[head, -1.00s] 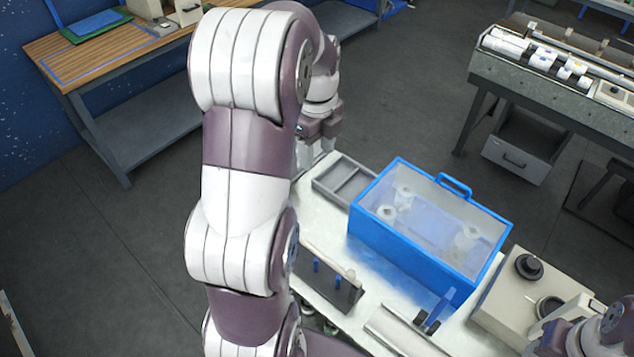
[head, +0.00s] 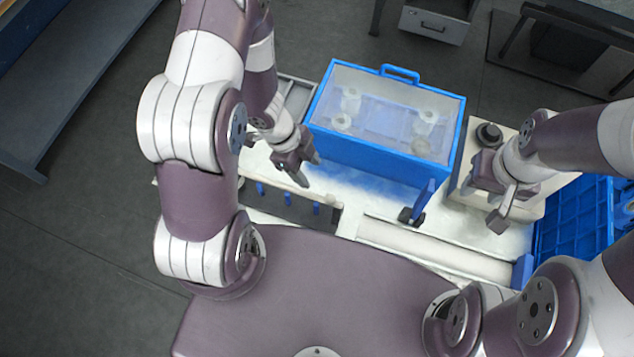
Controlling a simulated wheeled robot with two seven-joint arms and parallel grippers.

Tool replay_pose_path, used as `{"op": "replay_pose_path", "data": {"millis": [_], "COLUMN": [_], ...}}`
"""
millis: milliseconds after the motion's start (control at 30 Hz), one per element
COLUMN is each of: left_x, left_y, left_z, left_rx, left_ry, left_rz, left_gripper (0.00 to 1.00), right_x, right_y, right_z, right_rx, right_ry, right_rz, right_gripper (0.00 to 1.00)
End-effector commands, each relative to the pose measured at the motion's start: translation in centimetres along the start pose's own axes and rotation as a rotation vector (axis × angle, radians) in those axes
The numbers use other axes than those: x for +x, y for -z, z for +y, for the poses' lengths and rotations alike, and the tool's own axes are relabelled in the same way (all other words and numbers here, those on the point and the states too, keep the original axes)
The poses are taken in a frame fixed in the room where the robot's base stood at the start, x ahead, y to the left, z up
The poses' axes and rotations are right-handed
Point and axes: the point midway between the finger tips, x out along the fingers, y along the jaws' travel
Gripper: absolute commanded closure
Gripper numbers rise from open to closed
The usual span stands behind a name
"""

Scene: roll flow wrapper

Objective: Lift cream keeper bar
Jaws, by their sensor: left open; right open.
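A long pale cream bar or roll (head: 440,246) lies in a light trough at the front of the white table; I cannot tell for sure whether it is the keeper bar. A small cream end (head: 331,200) also shows at the dark rack (head: 290,207) with blue pegs, left of the trough. My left gripper (head: 307,168) is open and empty, above the table between this rack and the blue box. My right gripper (head: 486,203) is open and empty, pointing down over the front of the beige machine, right of the trough's far edge.
A blue-framed clear box (head: 330,140) with pale rolls inside stands at the table's back. A blue upright on a black base (head: 418,205) stands behind the trough. The beige machine (head: 543,190) and a blue crate (head: 575,225) are at right. A grey tray (head: 298,95) is behind my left gripper.

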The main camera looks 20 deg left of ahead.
Motion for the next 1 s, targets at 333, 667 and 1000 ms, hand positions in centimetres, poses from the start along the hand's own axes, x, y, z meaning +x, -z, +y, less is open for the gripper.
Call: {"op": "replay_pose_path", "data": {"millis": [333, 667, 1000], "left_x": [6.7, 12.1, 12.6], "left_y": [-0.1, 0.0, -0.1], "left_z": [-0.1, -0.3, -0.3], "left_rx": [-0.051, -0.050, -0.050], "left_ry": [0.002, 0.006, 0.007], "left_rz": [0.001, 0.000, -0.001], "left_gripper": [0.45, 0.45, 0.45], "right_x": [1.8, 1.7, 1.7], "right_y": [-0.2, -0.2, -0.2], "right_z": [0.0, 0.0, 0.0], "right_rx": [0.000, 0.000, 0.000], "right_ry": [0.000, 0.000, 0.000], "right_rz": [0.000, 0.000, 0.000], "right_gripper": [0.57, 0.57, 0.57]}}
